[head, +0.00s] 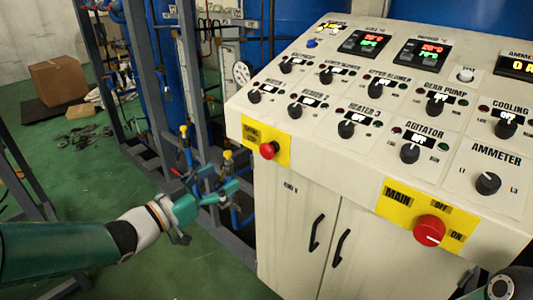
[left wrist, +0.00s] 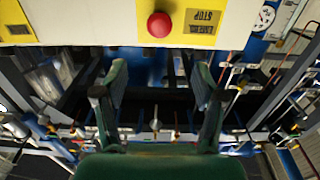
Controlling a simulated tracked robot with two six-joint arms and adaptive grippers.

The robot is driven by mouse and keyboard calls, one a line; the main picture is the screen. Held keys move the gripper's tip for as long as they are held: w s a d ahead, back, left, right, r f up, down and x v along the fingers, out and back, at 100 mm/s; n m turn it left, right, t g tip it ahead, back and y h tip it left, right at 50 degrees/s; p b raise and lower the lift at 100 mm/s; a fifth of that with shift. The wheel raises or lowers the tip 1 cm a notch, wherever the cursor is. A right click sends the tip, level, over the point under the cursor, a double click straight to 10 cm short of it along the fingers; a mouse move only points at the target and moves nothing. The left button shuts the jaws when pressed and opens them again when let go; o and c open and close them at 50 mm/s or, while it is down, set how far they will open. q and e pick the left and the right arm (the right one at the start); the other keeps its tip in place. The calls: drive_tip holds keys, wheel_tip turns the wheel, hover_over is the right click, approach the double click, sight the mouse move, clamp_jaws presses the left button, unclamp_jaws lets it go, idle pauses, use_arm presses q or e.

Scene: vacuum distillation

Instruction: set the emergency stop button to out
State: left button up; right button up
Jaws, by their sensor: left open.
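The emergency stop button (head: 268,150) is a red knob on a yellow plate at the left end of the control panel's front edge. It also shows at the top of the left wrist view (left wrist: 160,24), beside upside-down lettering. Whether it is pressed in or out is hard to tell. My left gripper (head: 222,182) is open and empty, below and left of the button in the head view and apart from it. In the left wrist view its two fingers (left wrist: 160,76) are spread, with the button beyond them.
A larger red main switch (head: 429,231) sits on another yellow plate to the right. Black knobs and displays cover the sloping panel (head: 300,112). Grey frame posts, pipes and yellow-topped valves (head: 228,155) stand close behind my left gripper. Cabinet doors (head: 300,235) are below the panel.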

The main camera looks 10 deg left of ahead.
sight(264, 152)
use_arm(q)
drive_tip(key=p+x, duration=0.3)
drive_tip(key=x, duration=1.2)
drive_tip(key=shift+d, duration=0.15)
clamp_jaws()
